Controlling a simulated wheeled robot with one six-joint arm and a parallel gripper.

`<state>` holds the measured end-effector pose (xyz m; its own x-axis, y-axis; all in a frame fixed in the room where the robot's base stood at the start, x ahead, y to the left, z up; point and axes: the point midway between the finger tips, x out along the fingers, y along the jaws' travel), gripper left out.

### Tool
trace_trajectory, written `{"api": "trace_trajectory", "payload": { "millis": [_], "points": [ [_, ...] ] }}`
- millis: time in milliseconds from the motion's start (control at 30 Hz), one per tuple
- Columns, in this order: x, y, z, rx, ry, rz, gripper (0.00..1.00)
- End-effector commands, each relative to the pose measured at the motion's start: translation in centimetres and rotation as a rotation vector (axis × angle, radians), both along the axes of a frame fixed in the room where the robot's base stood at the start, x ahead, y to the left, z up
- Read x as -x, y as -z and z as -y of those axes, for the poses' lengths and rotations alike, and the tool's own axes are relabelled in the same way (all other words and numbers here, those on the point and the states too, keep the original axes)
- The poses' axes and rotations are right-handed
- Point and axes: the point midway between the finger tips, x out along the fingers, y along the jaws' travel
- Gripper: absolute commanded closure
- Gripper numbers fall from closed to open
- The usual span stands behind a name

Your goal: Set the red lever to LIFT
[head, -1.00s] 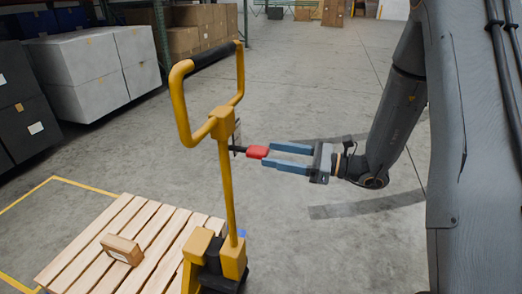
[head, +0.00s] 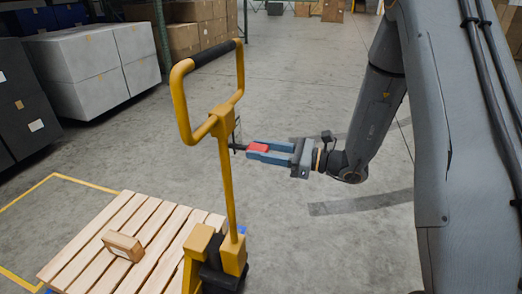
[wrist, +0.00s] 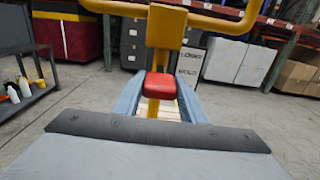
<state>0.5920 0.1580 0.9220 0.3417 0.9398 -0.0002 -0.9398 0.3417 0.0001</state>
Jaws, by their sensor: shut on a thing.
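The red lever (head: 259,146) sticks out to the right from the yellow handle post of a pallet jack (head: 226,170), on a dark rod. My gripper (head: 253,153) is shut on its red grip, with the blue fingers along its sides. In the wrist view the red grip (wrist: 162,84) sits between the two finger ends, in front of the yellow post.
A wooden pallet (head: 92,236) with a small cardboard box (head: 123,247) lies at the jack's foot. Grey totes (head: 80,70) stand at the back left. A dark cart with bottles (wrist: 25,90) is left in the wrist view. The floor right of the jack is clear.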

Motion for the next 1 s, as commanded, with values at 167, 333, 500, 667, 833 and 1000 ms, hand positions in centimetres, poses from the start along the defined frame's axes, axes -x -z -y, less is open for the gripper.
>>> {"api": "trace_trajectory", "payload": {
  "millis": [167, 333, 500, 667, 833, 1000],
  "points": [
    [0.0, 0.6, 0.0, 0.000, 0.000, -0.001, 1.00],
    [-0.1, 1.9, -0.1, 0.002, 0.000, -0.003, 1.00],
    [-0.2, 3.9, -0.6, 0.005, -0.001, -0.006, 1.00],
    [-0.2, 4.1, -0.7, 0.006, -0.001, -0.005, 1.00],
    [-0.2, 4.0, -0.7, 0.005, -0.001, -0.005, 0.56],
    [-0.2, 3.9, -0.7, 0.002, -0.001, -0.002, 0.44]
  ]
}}
